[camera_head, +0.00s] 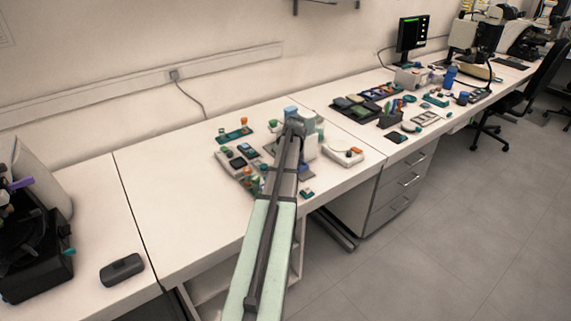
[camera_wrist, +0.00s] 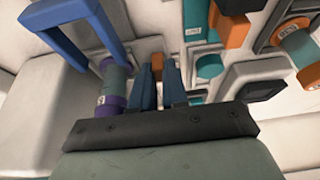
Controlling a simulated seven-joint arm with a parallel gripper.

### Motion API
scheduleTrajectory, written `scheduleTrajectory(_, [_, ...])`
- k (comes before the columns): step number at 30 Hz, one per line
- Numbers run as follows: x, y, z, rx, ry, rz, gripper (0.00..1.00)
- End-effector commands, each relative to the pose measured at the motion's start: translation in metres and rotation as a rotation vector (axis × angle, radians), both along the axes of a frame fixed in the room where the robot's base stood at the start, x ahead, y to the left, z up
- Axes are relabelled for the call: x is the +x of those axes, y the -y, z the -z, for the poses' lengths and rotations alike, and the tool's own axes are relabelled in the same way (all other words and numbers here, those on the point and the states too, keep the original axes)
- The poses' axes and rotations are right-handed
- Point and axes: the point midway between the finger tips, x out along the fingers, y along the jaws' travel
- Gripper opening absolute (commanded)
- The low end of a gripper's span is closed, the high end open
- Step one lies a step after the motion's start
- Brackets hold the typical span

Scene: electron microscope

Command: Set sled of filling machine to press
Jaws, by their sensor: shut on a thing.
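My gripper (camera_wrist: 158,75) shows in the wrist view as two blue fingers above a dark bar. They are shut on a small orange part (camera_wrist: 157,62), mostly hidden between them. I cannot tell whether this part belongs to the sled. In the head view my gripper is hidden behind my arm at the cluster of equipment on the bench. A pale machine body (camera_head: 311,126), likely the filling machine, stands there. In the wrist view a pale body (camera_wrist: 45,110) with a blue bracket (camera_wrist: 75,28) is at left. I cannot make out the sled's position.
A purple and green cylinder (camera_wrist: 116,85) stands close left of the fingers. A teal and orange bottle (camera_wrist: 299,48) is at right. In the head view a tray with dark pads (camera_head: 245,158) lies left of my arm, and a white device (camera_head: 343,154) right.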

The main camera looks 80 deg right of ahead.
Motion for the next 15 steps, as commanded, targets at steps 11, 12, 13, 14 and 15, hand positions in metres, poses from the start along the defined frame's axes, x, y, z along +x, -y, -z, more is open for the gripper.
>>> scheduleTrajectory(11, [0.0067,0.0067,0.0,-0.003,0.002,0.001,0.18])
scheduleTrajectory(12, [0.0066,0.0066,0.0001,-0.003,0.002,0.001,0.22])
scheduleTrajectory(13, [0.0065,0.0065,0.0,-0.003,0.002,0.001,0.24])
scheduleTrajectory(14, [0.0065,0.0065,0.0,-0.003,0.002,0.001,0.24])
scheduleTrajectory(15, [0.0064,0.0064,0.0,-0.003,0.002,0.001,0.24])
